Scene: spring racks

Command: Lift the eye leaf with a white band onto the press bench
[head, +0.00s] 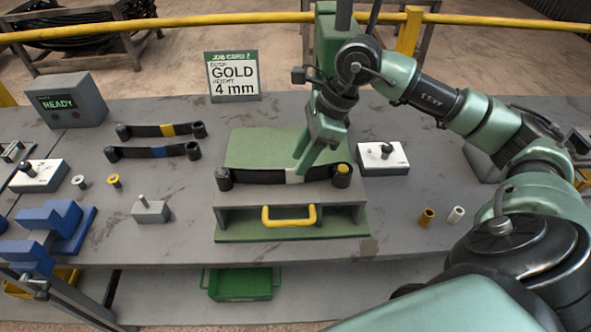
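The eye leaf with a white band (262,177) is a dark, slightly bowed strip with a rolled eye at each end. It lies across the press bench (232,224), a grey and green fixture with a yellow handle in front. A yellow piece shows at the top of its right eye. My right gripper (301,167) points down at the white band (293,177), with its tips at or just behind the band. Whether its fingers are closed on the leaf cannot be made out. My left gripper is not in view.
Leaves with yellow (168,130) and blue (160,151) bands lie to the left. A job card (233,76) stands behind. A white block (383,160) stands right of the press bench. Small bushings (427,217) lie at the right. A green tray (240,285) sits below.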

